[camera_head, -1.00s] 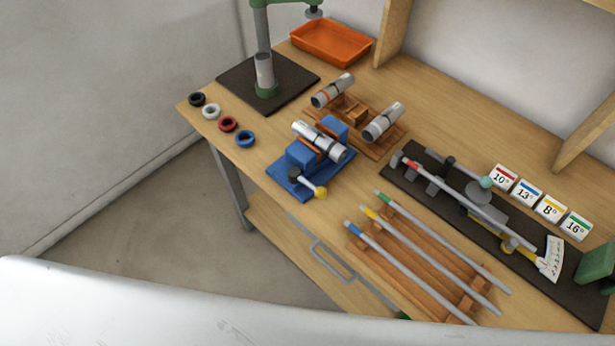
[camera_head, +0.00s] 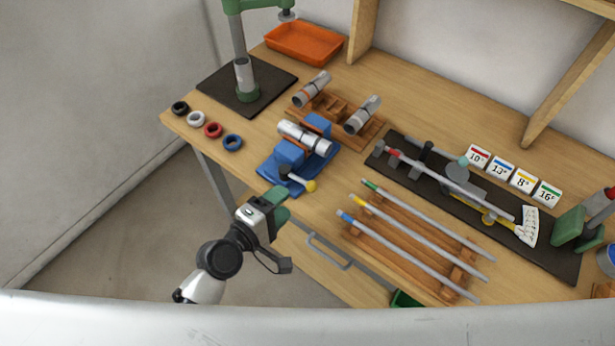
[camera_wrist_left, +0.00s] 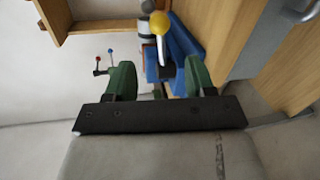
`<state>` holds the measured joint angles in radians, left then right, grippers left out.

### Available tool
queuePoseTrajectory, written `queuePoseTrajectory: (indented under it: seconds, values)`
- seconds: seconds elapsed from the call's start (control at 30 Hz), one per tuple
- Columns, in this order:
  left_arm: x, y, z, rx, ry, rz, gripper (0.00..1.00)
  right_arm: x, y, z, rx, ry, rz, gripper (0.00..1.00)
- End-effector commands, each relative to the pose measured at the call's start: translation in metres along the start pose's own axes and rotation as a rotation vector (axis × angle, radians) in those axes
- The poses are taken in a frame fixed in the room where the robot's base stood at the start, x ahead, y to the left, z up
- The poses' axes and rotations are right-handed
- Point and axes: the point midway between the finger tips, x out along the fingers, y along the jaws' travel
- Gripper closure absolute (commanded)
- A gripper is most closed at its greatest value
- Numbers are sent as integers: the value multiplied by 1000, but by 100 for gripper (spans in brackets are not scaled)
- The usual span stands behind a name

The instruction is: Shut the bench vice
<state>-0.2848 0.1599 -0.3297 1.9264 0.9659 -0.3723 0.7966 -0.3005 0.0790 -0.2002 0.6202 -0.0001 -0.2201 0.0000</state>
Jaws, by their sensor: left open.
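The blue bench vice (camera_head: 298,155) stands near the front left edge of the bench. A silvery cylinder (camera_head: 305,138) lies between its two blue jaws. Its handle has a yellow knob (camera_head: 310,186) at the front; the knob also shows in the left wrist view (camera_wrist_left: 159,22). My left gripper (camera_head: 278,204) is in front of the bench edge, just short of the handle and apart from it. In the left wrist view its two green fingers (camera_wrist_left: 159,82) are spread, with the vice and handle beyond them and nothing held. My right gripper is not in view.
Several coloured rings (camera_head: 213,130) lie left of the vice. A wooden rack with rods (camera_head: 410,245) is to its right, and a cradle with two cylinders (camera_head: 340,108) behind it. A drawer handle (camera_head: 328,252) sticks out from the bench front.

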Motion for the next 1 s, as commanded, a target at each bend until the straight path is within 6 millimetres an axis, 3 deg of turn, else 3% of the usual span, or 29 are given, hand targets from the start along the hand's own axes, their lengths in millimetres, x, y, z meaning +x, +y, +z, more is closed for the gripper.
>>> queuePoseTrajectory:
  seconds: [0.5, 0.7, 1.0]
  values:
    - [88, 0, -1, 5, 2, -1, 46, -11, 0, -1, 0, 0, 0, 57]
    - [102, 0, -1, 5, 2, -1, 46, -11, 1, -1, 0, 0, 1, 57]
    - [103, -1, -1, 5, 3, -2, 49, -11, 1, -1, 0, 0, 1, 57]
